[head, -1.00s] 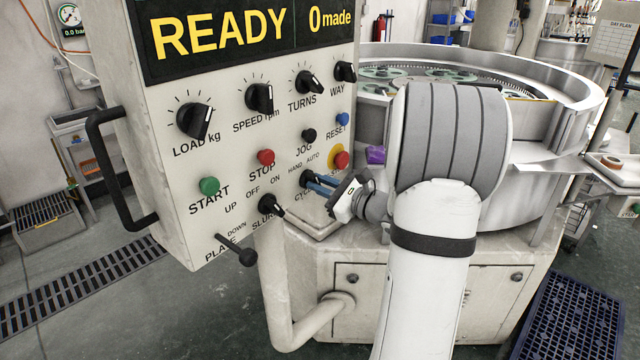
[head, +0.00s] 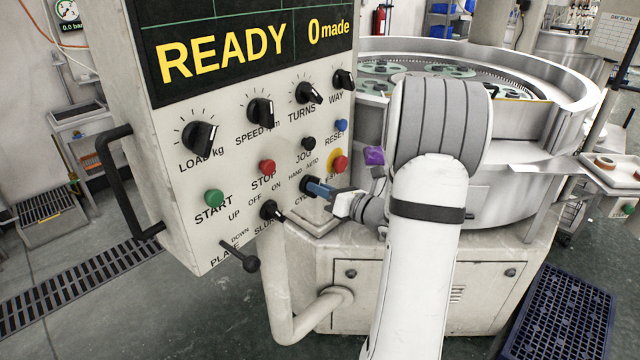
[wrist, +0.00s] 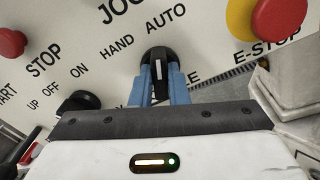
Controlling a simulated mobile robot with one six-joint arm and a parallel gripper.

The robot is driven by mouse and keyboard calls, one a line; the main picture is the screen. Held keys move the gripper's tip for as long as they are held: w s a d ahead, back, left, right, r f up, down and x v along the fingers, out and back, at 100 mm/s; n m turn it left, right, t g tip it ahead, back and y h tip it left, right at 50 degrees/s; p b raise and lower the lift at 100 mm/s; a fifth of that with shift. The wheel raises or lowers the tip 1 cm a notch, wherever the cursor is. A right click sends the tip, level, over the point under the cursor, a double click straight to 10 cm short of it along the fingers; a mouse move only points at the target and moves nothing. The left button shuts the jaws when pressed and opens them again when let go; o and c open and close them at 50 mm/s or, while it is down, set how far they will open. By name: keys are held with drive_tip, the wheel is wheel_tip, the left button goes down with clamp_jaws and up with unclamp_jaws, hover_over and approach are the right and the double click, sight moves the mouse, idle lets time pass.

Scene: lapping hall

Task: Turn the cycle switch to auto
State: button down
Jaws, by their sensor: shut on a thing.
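The cycle switch (head: 307,186) is a black knob low on the right of the control panel, under the words HAND and AUTO. In the wrist view the knob (wrist: 158,56) stands between the two blue fingers of my gripper (wrist: 159,88), which are shut on its sides. A pale line shows on the knob between the fingers; I cannot tell for sure which word it marks. In the head view my gripper (head: 321,190) reaches the switch from the right, and its fingers partly hide the knob and the CYCLE label.
The red E-stop (head: 340,163) on its yellow ring sits just above right of my gripper. The slurry switch (head: 271,210) is at lower left, and the red stop button (head: 267,167) at upper left. The round lapping machine (head: 545,110) stands behind my arm.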

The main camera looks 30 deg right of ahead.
drive_tip(key=shift+m+p, duration=0.3)
drive_tip(key=shift+m, duration=0.3)
drive_tip(key=shift+f, duration=0.1)
drive_tip(key=c, duration=1.4)
unclamp_jaws()
drive_tip(key=b+v, duration=0.2)
drive_tip(key=v, duration=0.6)
drive_tip(key=shift+w+a, duration=0.1)
drive_tip(key=shift+a, duration=0.05)
